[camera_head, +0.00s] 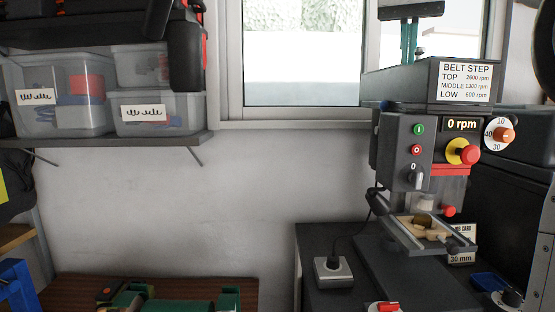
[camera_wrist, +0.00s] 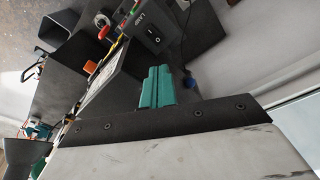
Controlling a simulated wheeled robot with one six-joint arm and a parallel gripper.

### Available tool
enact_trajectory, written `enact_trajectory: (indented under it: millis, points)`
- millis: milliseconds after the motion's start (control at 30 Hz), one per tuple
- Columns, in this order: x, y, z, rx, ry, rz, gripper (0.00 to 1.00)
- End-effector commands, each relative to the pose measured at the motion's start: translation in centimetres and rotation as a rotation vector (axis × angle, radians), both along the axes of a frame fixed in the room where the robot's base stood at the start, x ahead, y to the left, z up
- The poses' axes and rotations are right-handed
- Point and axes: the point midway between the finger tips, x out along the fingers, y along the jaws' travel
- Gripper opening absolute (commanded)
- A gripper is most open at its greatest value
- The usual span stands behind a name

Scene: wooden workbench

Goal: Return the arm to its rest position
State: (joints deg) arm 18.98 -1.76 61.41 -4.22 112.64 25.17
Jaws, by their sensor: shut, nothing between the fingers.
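My gripper (camera_head: 408,57) shows at the top right of the head view. Its teal fingers point down from a dark block, by the top of the drill press (camera_head: 400,150). Most of my arm is out of the picture. In the wrist view the teal fingers (camera_wrist: 157,72) are together with nothing between them. Parts of a dark machine lie beyond them. I cannot tell the exact gap between the fingertips and the press.
The press has a BELT STEP label (camera_head: 465,82) and a 0 rpm display (camera_head: 462,125). A shelf (camera_head: 150,144) with clear bins (camera_head: 65,115) hangs at left. Green equipment (camera_head: 180,303) sits on the bench at lower left. The wall between shelf and press is clear.

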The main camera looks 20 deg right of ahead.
Motion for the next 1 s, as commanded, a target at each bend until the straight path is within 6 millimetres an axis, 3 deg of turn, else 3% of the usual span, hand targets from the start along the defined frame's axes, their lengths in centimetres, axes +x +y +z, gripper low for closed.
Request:
enact_trajectory:
  millis: [167, 267, 467, 533, 667, 900, 1000]
  points:
    - [0.1, 0.8, -1.0, -0.005, 0.005, 0.037, 0.0]
    - [0.3, 2.6, -3.4, -0.016, 0.016, 0.116, 0.0]
    - [-0.4, 7.9, -11.8, -0.058, 0.043, 0.369, 0.0]
    - [-1.3, 9.9, -15.5, -0.075, 0.052, 0.472, 0.0]
    - [-4.9, 11.8, -21.3, -0.078, 0.053, 0.599, 0.0]
    - [-14.7, 13.6, -33.3, -0.019, 0.04, 0.739, 0.0]
    - [-17.3, 14.1, -37.0, -0.003, 0.036, 0.774, 0.0]
